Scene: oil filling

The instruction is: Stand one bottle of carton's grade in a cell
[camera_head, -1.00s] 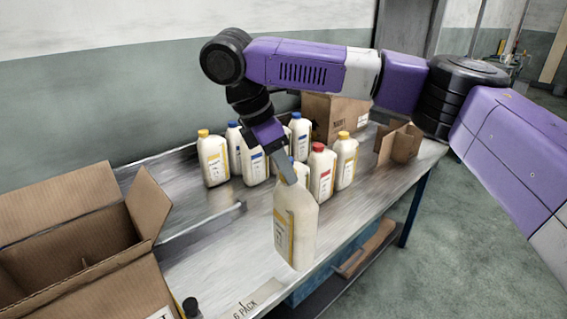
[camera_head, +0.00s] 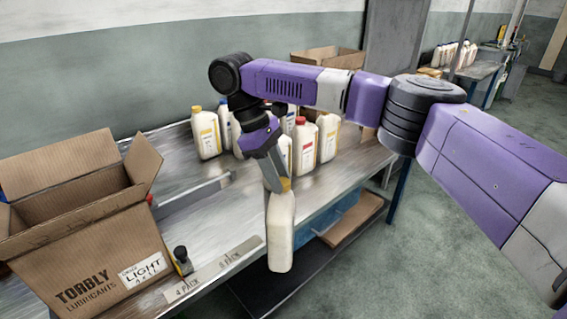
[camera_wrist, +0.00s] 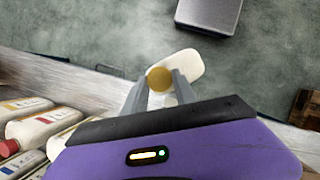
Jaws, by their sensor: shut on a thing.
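My gripper (camera_head: 277,186) is shut on the neck of a cream bottle (camera_head: 281,235), which hangs upright beyond the table's front edge. In the wrist view, my gripper (camera_wrist: 160,88) holds the bottle (camera_wrist: 183,66) just under its yellow cap (camera_wrist: 159,78). Its label is turned out of sight. The open carton (camera_head: 72,262) stands at the left, marked TORBLY LUBRICANTS, with a white label (camera_head: 142,270) reading LIGHT. The carton's cells and floor are hidden from this angle.
Several bottles stand behind my gripper, including a yellow-capped one (camera_head: 206,134) and a red-capped one (camera_head: 304,145). Another carton (camera_head: 328,56) stands behind.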

